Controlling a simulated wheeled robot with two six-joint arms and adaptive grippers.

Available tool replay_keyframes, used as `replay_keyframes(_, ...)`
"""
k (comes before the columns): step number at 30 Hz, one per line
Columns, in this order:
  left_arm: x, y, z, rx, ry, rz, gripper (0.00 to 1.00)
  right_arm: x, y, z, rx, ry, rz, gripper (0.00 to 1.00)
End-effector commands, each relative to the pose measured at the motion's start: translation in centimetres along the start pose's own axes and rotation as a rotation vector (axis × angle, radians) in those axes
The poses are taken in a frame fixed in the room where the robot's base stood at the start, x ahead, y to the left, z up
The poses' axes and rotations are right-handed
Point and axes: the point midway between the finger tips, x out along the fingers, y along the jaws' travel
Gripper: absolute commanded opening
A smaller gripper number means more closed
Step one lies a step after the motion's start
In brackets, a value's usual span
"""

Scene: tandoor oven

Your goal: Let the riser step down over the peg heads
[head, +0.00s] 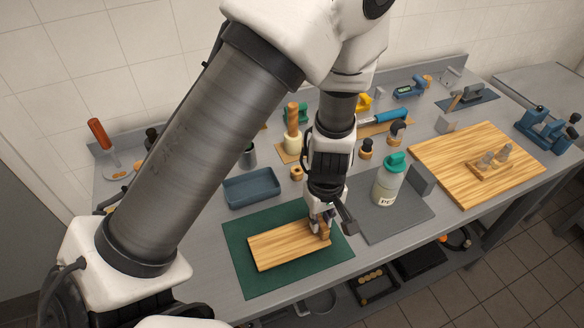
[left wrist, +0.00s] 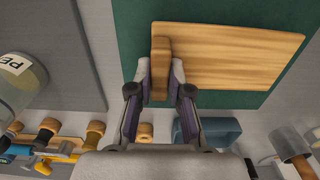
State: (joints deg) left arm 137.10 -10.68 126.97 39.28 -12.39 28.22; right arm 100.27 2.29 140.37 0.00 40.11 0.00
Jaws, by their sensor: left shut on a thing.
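My left gripper (head: 322,226) is shut on a small brown wooden block, which I take as the riser (left wrist: 161,50). In the left wrist view the fingers (left wrist: 160,82) pinch the block from both sides. The block lies across one end of a light wooden board (head: 285,246), also in the left wrist view (left wrist: 235,55). The board lies on a green mat (head: 240,277). No peg heads show at the block; its underside is hidden. I cannot tell whether the block rests on the board or is just above it. My right gripper is not in view.
A blue tray (head: 251,189) stands behind the mat. A bottle with a green cap (head: 388,182) stands on a grey mat (head: 405,222) to the right. A larger wooden board (head: 450,165) farther right bears a small wooden piece with upright pegs (head: 489,164).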

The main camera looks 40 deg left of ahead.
Motion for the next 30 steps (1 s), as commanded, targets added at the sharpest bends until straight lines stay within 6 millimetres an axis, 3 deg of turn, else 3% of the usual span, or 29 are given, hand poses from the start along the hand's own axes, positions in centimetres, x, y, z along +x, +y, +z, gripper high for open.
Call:
replay_keyframes(15, -2.0, 0.0, 0.0, 0.0, 0.0, 0.0, 0.0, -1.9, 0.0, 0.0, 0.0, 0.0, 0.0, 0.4)
replay_keyframes(23, -2.0, 0.0, 0.0, 0.0, 0.0, 0.0, 0.0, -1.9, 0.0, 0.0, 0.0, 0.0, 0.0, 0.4)
replay_keyframes(24, -2.0, 0.0, 0.0, 0.0, 0.0, 0.0, 0.14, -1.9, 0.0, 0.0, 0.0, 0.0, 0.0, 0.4)
replay_keyframes(25, -2.0, 0.0, 0.0, 0.0, 0.0, 0.0, 0.04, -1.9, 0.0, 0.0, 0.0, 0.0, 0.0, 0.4)
replay_keyframes(26, -2.0, 0.0, 0.0, 0.0, 0.0, 0.0, 0.0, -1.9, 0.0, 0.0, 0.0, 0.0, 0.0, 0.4)
replay_keyframes(30, -2.0, 0.0, 0.0, 0.0, 0.0, 0.0, 0.0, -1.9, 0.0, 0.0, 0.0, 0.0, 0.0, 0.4)
